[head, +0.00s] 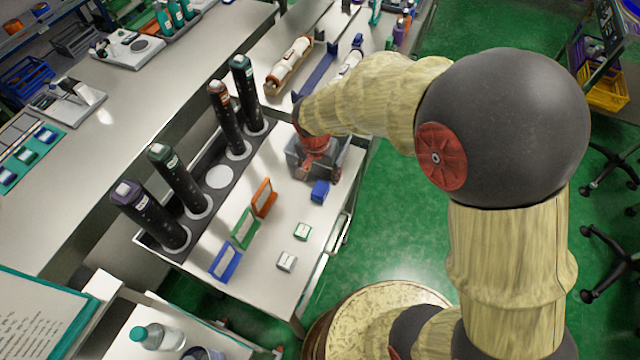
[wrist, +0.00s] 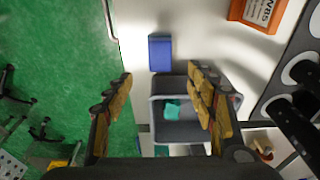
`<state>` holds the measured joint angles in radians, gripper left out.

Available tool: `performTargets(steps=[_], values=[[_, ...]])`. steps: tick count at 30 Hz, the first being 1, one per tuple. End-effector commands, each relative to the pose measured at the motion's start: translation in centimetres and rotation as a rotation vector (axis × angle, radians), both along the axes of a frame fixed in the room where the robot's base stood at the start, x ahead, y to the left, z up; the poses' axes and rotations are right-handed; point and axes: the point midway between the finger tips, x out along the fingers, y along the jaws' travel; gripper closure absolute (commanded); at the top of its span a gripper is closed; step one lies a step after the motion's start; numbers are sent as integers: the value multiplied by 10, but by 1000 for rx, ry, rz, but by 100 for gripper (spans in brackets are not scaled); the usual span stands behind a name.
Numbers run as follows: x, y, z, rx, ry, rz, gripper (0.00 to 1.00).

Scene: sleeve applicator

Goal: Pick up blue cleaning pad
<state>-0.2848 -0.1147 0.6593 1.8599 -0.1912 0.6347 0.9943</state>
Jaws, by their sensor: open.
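The blue cleaning pad (head: 320,191) is a small blue block on the light bench top, just in front of a grey bin (head: 297,161). In the wrist view the pad (wrist: 160,53) lies above the bin (wrist: 157,124), beyond my fingertips and roughly in line with the gap between them. My gripper (wrist: 160,82) is open and empty, its two fingers apart on either side of the gap. In the head view my gripper (head: 318,166) is over the bin and partly hides it. A teal piece (wrist: 172,110) lies inside the bin.
Tall black cylinders (head: 178,180) stand in a dark rack left of the bin. Orange (head: 263,198), green (head: 244,228) and blue (head: 225,261) label stands are nearby, with two small blocks (head: 302,231) on the bench. Green floor lies past the bench's right edge.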

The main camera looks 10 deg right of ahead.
Motion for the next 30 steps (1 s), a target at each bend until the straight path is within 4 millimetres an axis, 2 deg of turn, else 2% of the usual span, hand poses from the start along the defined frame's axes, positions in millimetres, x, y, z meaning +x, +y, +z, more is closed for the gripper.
performTargets(steps=[4,16,24,30], values=[[2,6,-15,-2,12,-23,44],[5,3,-51,-3,13,-25,44],[7,-1,-88,-2,13,-27,44],[8,-1,-91,-2,10,-25,44]])
